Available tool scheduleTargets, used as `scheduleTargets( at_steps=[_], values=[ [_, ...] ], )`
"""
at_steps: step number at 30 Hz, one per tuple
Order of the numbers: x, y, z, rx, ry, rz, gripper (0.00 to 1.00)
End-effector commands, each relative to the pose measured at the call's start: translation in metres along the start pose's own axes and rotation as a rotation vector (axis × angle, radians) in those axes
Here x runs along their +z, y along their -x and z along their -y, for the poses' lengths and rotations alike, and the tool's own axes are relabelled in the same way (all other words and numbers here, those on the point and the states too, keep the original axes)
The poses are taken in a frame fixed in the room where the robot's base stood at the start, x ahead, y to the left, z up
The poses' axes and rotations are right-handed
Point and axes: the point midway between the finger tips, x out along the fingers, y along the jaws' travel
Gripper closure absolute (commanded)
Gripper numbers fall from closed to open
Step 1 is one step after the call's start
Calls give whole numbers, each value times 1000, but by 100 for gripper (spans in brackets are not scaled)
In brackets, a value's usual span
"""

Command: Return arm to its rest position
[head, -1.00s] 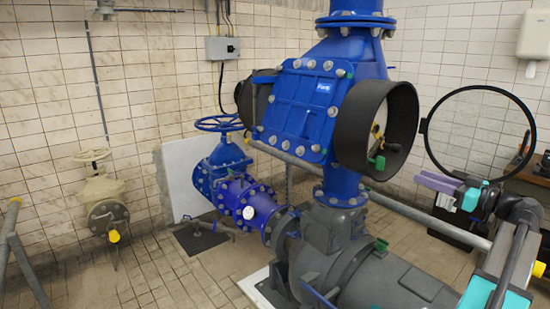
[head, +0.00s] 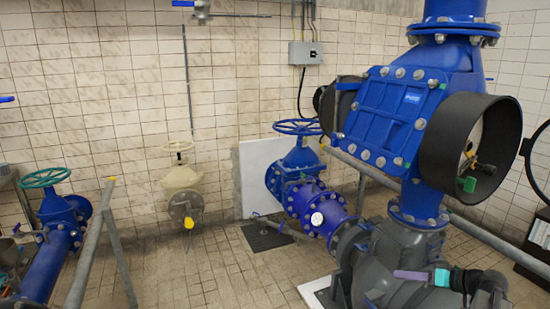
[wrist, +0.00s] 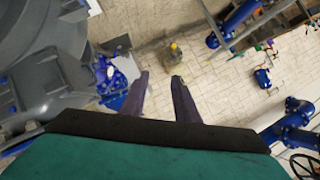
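My gripper (head: 412,275) shows in the head view at the lower right, with purple fingers and a teal body, in front of the grey pump casing (head: 385,245). Part of my arm runs off the lower right of the head view.
Above my gripper stands a blue valve body (head: 395,115) with an open black round port (head: 437,150). Grey rails (head: 360,170) cross behind.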

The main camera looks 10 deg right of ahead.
Motion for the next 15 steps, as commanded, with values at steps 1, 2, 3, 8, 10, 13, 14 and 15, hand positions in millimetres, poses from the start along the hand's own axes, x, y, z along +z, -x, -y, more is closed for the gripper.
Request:
scheduleTargets(
  at_steps=[1, 2, 3, 8, 10, 13, 14, 15],
  values=[
    [20, -22, 5, -6, -28, 45, 72],
    [30, -33, 7, -7, -44, 71, 72],
    [44, -47, 9, -6, -64, 106, 72],
    [104, -99, 23, 3, -141, 249, 72],
    [132, -118, 30, 11, -171, 313, 72],
    [172, -144, 40, 28, -208, 405, 72],
    [184, -150, 43, 35, -218, 433, 72],
    [200, -159, 48, 44, -230, 470, 72]
  ],
)
